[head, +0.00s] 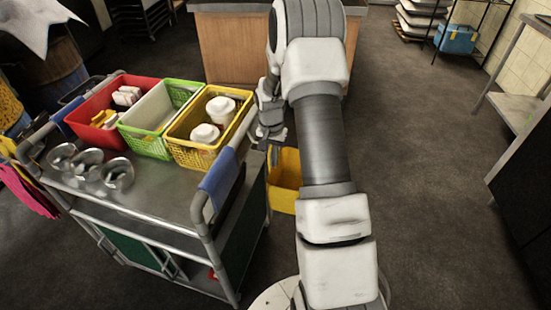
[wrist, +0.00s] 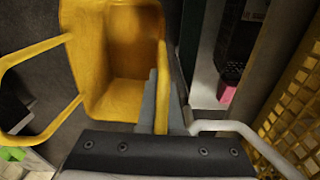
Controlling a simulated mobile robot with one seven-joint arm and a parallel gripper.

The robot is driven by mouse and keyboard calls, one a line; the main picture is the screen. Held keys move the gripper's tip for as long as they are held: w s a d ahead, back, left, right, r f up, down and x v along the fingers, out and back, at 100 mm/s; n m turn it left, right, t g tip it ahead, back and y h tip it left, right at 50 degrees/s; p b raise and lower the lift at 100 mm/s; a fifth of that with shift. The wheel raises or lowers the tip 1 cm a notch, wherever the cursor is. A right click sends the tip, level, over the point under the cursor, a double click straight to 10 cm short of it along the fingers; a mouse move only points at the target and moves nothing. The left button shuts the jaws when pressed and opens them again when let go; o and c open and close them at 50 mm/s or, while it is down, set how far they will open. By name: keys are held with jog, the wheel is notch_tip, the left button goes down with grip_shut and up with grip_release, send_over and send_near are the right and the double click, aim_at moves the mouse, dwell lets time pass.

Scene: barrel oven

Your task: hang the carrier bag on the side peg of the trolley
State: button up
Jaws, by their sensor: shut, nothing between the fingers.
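The yellow carrier bag (head: 284,188) is beside the right side of the trolley (head: 135,195), below my gripper and partly hidden by my arm. In the wrist view the open bag (wrist: 112,50) shows its inside, with one handle loop (wrist: 35,85) spread to the left. My gripper (wrist: 160,105) is shut, its fingers close against the bag's yellow strip on the near side. In the head view my gripper (head: 268,143) is next to the yellow basket. A pale bent bar (wrist: 235,127) lies right of the fingers; I cannot tell whether it is the side peg.
Red (head: 108,103), green (head: 160,118) and yellow (head: 208,128) baskets stand on the trolley. A blue cloth (head: 219,180) wraps the rail. A wooden counter (head: 235,45) is behind. Floor is open on the right.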

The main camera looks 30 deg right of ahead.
jog(key=o, duration=0.3)
jog(key=shift+n+y, duration=0.3)
jog(key=a, duration=0.1)
jog(key=w+a, duration=0.1)
jog(key=a, duration=0.2)
jog(key=shift+w+a+f, duration=0.1)
jog(key=shift+w+f, duration=0.2)
jog(key=shift+w, duration=0.05)
jog(key=s+r+n+t+p, duration=0.1)
jog(key=s+r+p, duration=0.15)
jog(key=r, duration=1.15)
jog(key=s+r+p, duration=0.2)
jog(key=r+p, duration=0.1)
jog(key=r, duration=1)
jog(key=s+a+r+n+t+p, duration=0.2)
jog(key=s+a+r, duration=0.4)
jog(key=s, duration=0.5)
jog(key=s+a+r+n+t+p, duration=0.2)
jog(key=s+a+r+n+p, duration=0.2)
jog(key=s+r, duration=0.5)
jog(key=s+a+n, duration=0.2)
jog(key=shift+a+r+t, duration=0.3)
jog(key=shift+r+t, duration=0.05)
jog(key=shift+t, duration=0.05)
